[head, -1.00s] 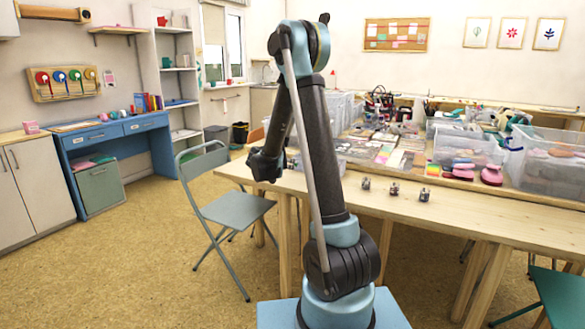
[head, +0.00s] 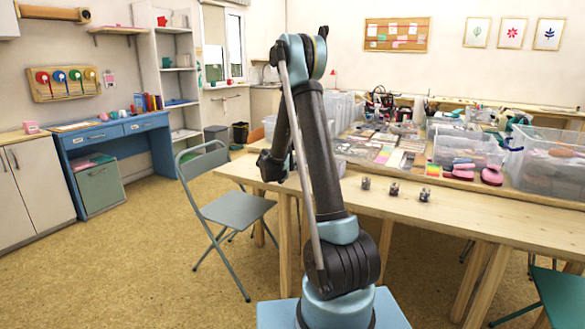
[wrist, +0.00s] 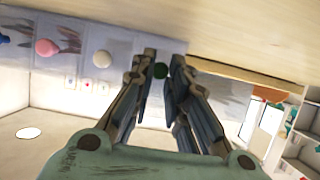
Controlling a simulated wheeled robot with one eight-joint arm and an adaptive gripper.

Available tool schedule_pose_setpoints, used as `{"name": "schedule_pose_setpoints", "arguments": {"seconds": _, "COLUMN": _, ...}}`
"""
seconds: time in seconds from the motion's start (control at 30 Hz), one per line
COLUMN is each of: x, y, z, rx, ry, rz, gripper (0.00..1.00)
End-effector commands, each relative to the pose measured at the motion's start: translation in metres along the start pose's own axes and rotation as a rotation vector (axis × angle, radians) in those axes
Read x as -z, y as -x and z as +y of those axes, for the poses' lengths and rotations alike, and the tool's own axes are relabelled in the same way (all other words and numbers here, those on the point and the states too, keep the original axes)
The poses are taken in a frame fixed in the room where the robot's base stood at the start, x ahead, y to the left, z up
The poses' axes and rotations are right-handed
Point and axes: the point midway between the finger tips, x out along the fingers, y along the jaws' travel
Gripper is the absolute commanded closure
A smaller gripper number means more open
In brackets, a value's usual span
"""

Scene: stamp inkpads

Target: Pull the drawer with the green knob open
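The green knob (wrist: 161,71) shows in the wrist view on a pale grey drawer front. It lies in the gap between the fingertips of my gripper (wrist: 164,60). The fingers stand apart on both sides, and I cannot tell whether they touch the knob. A cream knob (wrist: 103,58), a pink knob (wrist: 46,47) and a blue knob (wrist: 4,39) sit in a row to its left. In the head view my dark gripper (head: 272,168) is near the left end of the wooden table; the knobs do not show there.
The table (head: 480,212) carries clear bins (head: 545,160), cards and small stamps. A folding chair (head: 232,207) stands beside its left end. A blue desk (head: 118,133) stands far left. The floor between desk and chair is clear.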

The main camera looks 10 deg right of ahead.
Motion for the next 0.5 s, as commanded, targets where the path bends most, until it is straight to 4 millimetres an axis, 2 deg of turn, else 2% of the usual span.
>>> {"name": "schedule_pose_setpoints", "arguments": {"seconds": 0.27, "x": -0.001, "y": 0.002, "z": -0.001, "rx": 0.001, "ry": 0.000, "rz": 0.000, "gripper": 1.00}}
{"name": "schedule_pose_setpoints", "arguments": {"seconds": 0.37, "x": -0.004, "y": 0.010, "z": -0.001, "rx": 0.002, "ry": 0.001, "rz": 0.000, "gripper": 1.00}}
{"name": "schedule_pose_setpoints", "arguments": {"seconds": 0.5, "x": -0.013, "y": 0.033, "z": -0.001, "rx": 0.003, "ry": 0.002, "rz": 0.000, "gripper": 1.00}}
